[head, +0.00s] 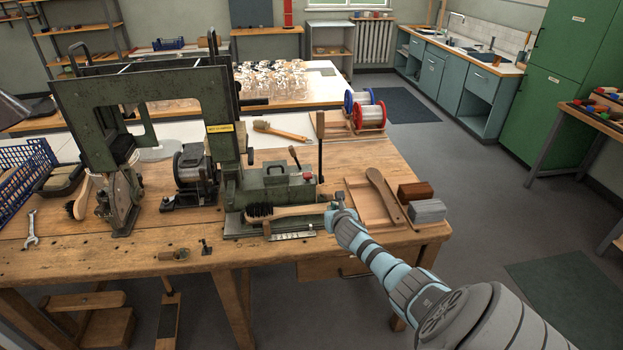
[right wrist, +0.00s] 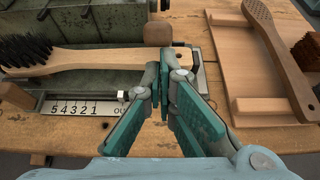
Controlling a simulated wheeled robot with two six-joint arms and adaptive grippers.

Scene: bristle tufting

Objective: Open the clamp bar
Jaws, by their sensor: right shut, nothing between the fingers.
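A green machine (head: 275,185) sits near the front edge of the wooden bench. A brush (head: 290,211) with black bristles and a wooden handle lies along its front; it also shows in the right wrist view (right wrist: 100,60). I cannot single out the clamp bar with certainty. A brown rounded knob (right wrist: 158,34) shows just beyond my fingertips, by the handle's end. My right gripper (head: 338,204) is shut and empty at the right end of the brush handle. Its fingers (right wrist: 165,72) overlap the handle's end in the wrist view; contact is unclear. My left gripper is not in view.
A numbered scale plate (right wrist: 90,108) lies in front of the brush.

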